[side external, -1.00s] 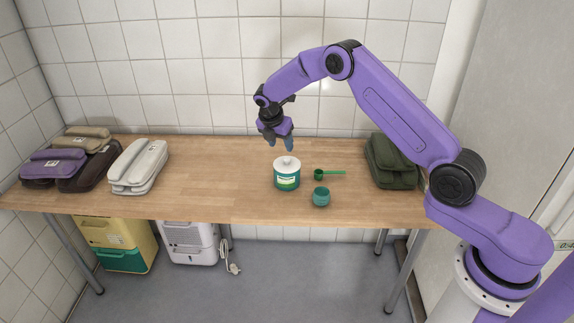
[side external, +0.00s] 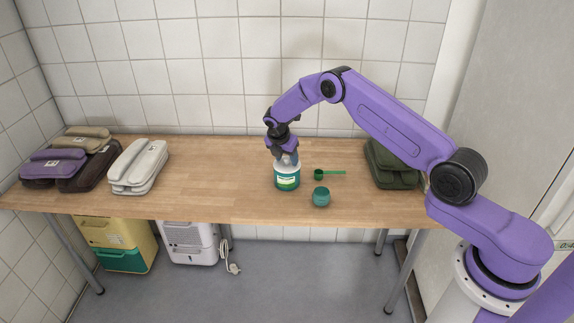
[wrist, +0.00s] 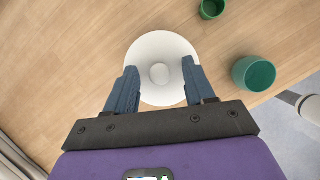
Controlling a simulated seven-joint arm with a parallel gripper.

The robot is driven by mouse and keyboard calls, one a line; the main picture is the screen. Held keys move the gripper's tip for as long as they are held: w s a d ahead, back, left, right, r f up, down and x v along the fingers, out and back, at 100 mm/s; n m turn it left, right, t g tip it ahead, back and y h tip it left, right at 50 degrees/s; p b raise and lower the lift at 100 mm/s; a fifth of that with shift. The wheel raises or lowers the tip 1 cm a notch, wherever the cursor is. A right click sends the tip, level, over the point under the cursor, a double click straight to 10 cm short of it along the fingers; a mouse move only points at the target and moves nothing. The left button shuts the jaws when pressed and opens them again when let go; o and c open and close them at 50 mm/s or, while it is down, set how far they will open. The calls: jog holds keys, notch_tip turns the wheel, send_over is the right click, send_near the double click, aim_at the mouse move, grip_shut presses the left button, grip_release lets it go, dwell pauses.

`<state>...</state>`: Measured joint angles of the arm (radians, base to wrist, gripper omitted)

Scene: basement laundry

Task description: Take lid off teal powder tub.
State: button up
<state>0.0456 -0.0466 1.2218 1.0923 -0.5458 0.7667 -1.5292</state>
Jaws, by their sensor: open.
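The teal powder tub (side external: 287,182) stands upright on the wooden table, with a pale label on its front. Its white lid (wrist: 160,50) is on top, with a round knob (wrist: 159,73) in the middle, seen in the wrist view. My gripper (side external: 287,158) is right above the tub, pointing down. In the wrist view my gripper (wrist: 160,72) is open, its two blue-grey fingers on either side of the knob with gaps to it. The side view does not show clearly whether the fingertips touch the lid.
A teal cup (side external: 321,197) and a green scoop (side external: 319,175) lie close to the tub's right. The table left of the tub is clear.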

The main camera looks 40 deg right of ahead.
grip_shut()
jog(key=shift+r, duration=0.15)
